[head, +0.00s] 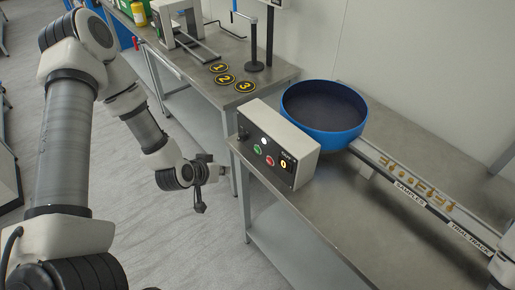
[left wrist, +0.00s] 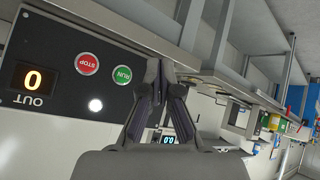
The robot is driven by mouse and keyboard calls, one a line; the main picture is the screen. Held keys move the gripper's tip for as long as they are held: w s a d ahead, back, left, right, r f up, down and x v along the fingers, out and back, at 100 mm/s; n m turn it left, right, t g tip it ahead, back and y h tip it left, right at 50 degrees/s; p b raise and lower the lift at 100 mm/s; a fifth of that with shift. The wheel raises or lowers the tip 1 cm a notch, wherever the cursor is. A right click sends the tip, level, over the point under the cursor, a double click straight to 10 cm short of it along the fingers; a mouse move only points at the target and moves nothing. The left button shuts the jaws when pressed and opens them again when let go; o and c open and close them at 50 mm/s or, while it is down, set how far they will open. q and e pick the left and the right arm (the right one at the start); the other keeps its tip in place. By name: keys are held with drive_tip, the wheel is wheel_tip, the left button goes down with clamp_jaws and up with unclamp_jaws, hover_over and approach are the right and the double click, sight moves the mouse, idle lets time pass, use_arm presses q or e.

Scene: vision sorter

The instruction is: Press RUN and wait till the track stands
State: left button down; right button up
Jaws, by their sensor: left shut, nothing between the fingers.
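The control box (head: 275,139) stands at the near left corner of the right bench. Its dark front carries the green RUN button (head: 257,149), the red STOP button (head: 269,160), a white lamp and a lit display. In the left wrist view, RUN (left wrist: 122,75) sits between STOP (left wrist: 87,63) and my fingers, and the OUT display (left wrist: 33,80) reads 0. My left gripper (head: 222,171) is shut and empty, left of the box and apart from it. The trial track (head: 467,237) runs from the blue bowl (head: 323,128) to the lower right. My right gripper is not in view.
Several brass parts (head: 403,174) lie along the strip marked SAMPLES. A second bench (head: 200,73) at the back holds numbered discs 1, 2 and 3, a black post and a white frame. Open floor (head: 190,240) lies below my left gripper.

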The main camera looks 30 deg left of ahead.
sight(257, 150)
use_arm(q)
drive_tip(key=shift+w+d+b, duration=0.55)
drive_tip(key=shift+w+b, duration=0.25)
drive_tip(key=shift+w, duration=0.55)
drive_tip(key=shift+w+d+b, duration=0.55)
drive_tip(key=shift+w+b, duration=0.3)
drive_tip(key=shift+w, duration=0.5)
drive_tip(key=shift+w+d+b, duration=0.55)
drive_tip(key=shift+w+b, duration=0.25)
drive_tip(key=shift+w, duration=0.55)
drive_tip(key=shift+w, duration=0.1)
drive_tip(key=shift+w+d, duration=0.2)
drive_tip(key=shift+w, duration=0.1)
drive_tip(key=shift+w+d, duration=0.15)
drive_tip(key=shift+w, duration=0.2)
drive_tip(key=shift+s+r, duration=0.1)
drive_tip(key=shift+s+a, duration=0.35)
drive_tip(key=shift+s, duration=0.35)
